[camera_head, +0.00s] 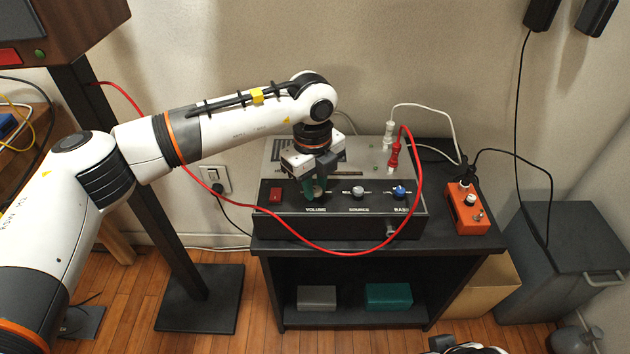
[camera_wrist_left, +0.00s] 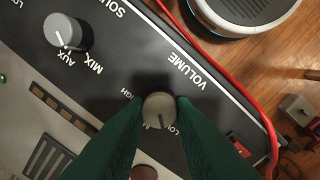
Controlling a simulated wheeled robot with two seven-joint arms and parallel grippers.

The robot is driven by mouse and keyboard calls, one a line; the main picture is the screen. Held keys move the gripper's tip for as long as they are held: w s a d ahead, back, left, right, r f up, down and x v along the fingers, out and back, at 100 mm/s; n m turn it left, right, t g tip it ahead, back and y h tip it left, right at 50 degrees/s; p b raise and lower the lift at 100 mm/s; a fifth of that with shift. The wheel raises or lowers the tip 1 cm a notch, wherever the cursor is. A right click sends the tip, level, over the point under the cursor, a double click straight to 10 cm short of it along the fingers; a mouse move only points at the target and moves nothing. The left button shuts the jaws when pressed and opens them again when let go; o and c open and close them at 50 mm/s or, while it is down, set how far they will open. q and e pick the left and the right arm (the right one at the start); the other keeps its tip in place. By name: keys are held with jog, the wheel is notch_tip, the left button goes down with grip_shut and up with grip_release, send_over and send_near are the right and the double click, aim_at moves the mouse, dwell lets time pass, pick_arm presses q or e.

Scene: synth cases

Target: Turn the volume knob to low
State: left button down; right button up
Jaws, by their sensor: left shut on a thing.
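The volume knob (camera_wrist_left: 158,108) is a grey round knob on the black front panel of the amplifier (camera_head: 345,222). My left gripper (camera_head: 318,186) reaches down onto it, and its green fingers (camera_wrist_left: 157,112) are shut on the knob's two sides. The high label is part hidden by the left finger. In the head view the fingers cover most of the knob above the VOLUME label.
The source knob (camera_head: 358,192), blue-topped bass knob (camera_head: 399,192) and red switch (camera_head: 275,195) share the panel. A red cable (camera_head: 420,190) loops in front of the amplifier. An orange box (camera_head: 466,210) stands right on the black stand (camera_head: 440,242).

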pick_arm(q)
jog(key=shift+n, duration=0.6)
pick_arm(e)
jog(key=shift+s+d+g, duration=0.1)
jog(key=shift+s+g, duration=0.2)
jog(key=shift+s, duration=0.2)
pick_arm(q)
jog(key=c, duration=1.2)
grip_release()
jog(key=shift+c, duration=0.2)
pick_arm(e)
jog(key=shift+d, duration=0.1)
pick_arm(q)
notch_tip(320, 180, up, 12)
jog(key=p, duration=0.2)
jog(key=shift+s+a, duration=0.15)
pick_arm(e)
jog(key=shift+r, duration=0.9)
